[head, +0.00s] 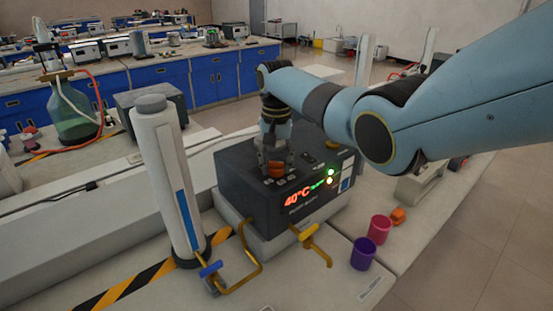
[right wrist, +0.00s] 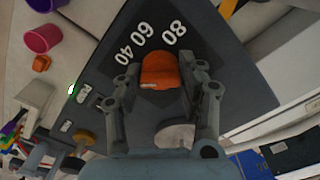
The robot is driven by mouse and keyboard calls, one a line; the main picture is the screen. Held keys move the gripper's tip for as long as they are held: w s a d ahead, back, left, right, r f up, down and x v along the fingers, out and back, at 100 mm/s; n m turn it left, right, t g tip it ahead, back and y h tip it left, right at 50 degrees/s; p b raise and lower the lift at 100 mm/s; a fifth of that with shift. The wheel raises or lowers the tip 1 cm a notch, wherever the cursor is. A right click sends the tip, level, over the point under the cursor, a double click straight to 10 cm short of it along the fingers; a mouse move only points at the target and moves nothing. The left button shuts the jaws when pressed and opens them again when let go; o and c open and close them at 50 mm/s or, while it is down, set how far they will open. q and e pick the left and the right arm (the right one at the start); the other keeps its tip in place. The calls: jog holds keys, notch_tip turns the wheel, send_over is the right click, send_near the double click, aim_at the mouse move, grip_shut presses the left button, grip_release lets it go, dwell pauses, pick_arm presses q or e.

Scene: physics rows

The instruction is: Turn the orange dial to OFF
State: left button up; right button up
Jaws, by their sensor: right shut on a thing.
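The orange dial (head: 275,169) is on top of the dark box (head: 310,200). In the right wrist view the dial (right wrist: 160,70) lies between the fingers, with white marks 40, 60 and 80 beside it. I cannot read an OFF mark. My right gripper (head: 276,160) points down over the box from above and is shut on the dial, one finger on each side. It also shows in the right wrist view (right wrist: 163,82). The box front shows a red 40°C display and lit green lamps. My left gripper is not in view.
A tall white cylinder (head: 168,180) stands left of the box. Yellow valve handles (head: 307,236) are in front. A purple cup (head: 363,253), a pink cup (head: 380,229) and a small orange object (head: 398,215) are at the right. A green flask (head: 73,122) stands at the left.

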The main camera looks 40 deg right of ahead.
aim_at(276, 162)
jog(key=shift+n, duration=2.3)
jog(key=o, duration=1.2)
jog(key=shift+w, duration=0.1)
jog(key=shift+c, duration=0.2)
notch_tip(276, 162, up, 12)
jog(key=shift+f, duration=0.1)
